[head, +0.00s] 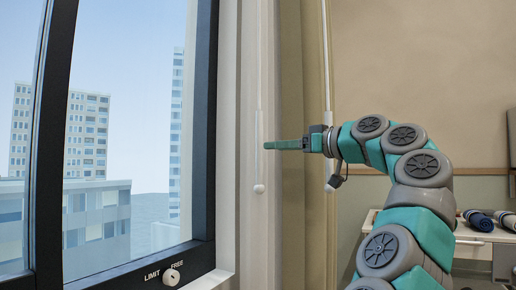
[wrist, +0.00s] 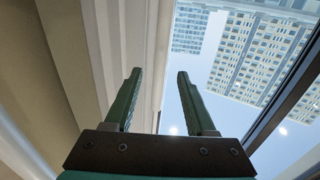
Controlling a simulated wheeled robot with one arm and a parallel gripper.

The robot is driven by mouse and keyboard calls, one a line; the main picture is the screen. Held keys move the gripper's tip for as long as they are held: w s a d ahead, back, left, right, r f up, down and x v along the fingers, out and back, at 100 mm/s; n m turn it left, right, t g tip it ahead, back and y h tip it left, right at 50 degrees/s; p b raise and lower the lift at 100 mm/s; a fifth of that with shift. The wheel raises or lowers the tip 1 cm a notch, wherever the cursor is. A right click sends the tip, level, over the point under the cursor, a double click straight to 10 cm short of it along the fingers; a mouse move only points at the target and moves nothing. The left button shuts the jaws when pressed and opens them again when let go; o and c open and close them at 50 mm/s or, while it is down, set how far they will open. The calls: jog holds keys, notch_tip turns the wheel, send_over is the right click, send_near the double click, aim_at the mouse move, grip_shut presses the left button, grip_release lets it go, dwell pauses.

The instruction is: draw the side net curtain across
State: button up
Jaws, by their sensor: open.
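The net curtain (head: 247,90) appears as a pale, narrow gathered strip at the right side of the window in the head view. A thin white wand (head: 259,80) with a thicker lower handle and a round end hangs in front of it. My gripper (head: 268,144) reaches in from the right, its fingertips level with the wand's handle and close to it. I cannot tell whether they touch it. In the wrist view my gripper (wrist: 158,74) is open, with nothing visible between the fingers. Pale upright bands show beyond them; the wand is not distinct there.
A heavier beige curtain (head: 293,60) hangs right of the net, with a second white wand (head: 326,50) passing close to my wrist. The dark-framed window (head: 205,120) has a LIMIT/FREE knob (head: 172,277) at its sill. A bedside unit (head: 470,250) with rolled cloths stands at lower right.

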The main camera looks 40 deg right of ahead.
jog(key=w, duration=0.3)
jog(key=w+a, duration=0.1)
jog(key=w, duration=0.2)
jog(key=shift+w+a+p, duration=0.2)
jog(key=shift+w+p, duration=0.1)
jog(key=shift+w, duration=0.05)
grip_shut()
dwell(1.1)
